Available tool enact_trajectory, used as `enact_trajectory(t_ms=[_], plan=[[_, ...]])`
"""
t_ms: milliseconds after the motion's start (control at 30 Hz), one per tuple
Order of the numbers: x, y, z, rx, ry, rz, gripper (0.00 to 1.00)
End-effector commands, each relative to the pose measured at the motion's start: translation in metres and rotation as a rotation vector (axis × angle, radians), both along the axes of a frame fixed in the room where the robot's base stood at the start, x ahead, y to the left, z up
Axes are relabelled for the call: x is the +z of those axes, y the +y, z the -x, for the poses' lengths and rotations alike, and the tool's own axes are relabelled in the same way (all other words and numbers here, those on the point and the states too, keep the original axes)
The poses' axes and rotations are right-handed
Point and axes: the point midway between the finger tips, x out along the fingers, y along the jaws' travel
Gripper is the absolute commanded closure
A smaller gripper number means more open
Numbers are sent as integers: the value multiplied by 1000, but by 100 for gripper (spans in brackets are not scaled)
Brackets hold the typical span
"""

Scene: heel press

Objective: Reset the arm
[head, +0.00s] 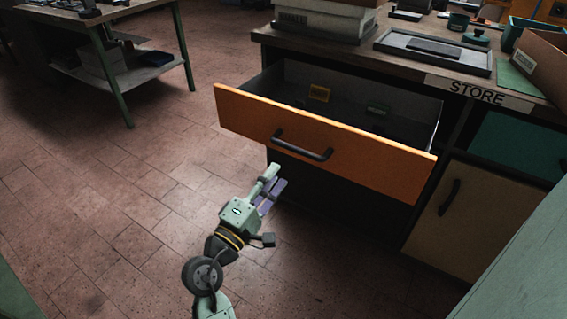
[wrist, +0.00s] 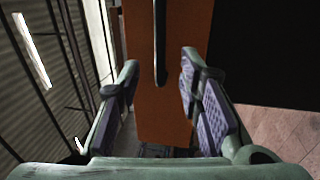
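My gripper (head: 274,179) is in front of the pulled-out drawer and shows just below and left of its handle in the head view. In the wrist view, the gripper (wrist: 160,72) is open, its two purple-padded fingers apart with nothing held. The orange drawer front (head: 350,153) fills the space beyond the fingers in the wrist view (wrist: 182,40). Its dark bar handle (head: 303,146) also shows there (wrist: 160,45), ahead of the fingers. I see no contact between gripper and handle.
The bench top (head: 375,67) above carries a shallow grey tray (head: 432,50) and a cardboard box (head: 540,62). A tan cupboard door (head: 455,208) is at right. Tiled floor (head: 110,190) at left is clear.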

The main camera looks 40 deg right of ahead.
Motion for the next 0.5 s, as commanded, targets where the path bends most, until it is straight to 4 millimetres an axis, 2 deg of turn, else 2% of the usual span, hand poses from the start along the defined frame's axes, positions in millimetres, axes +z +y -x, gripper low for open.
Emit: enact_trajectory(t_ms=[200, 500], plan=[[-3, 16, 7, 0, 0, 0, 67], [-3, 16, 7, -1, 0, 0, 67]])
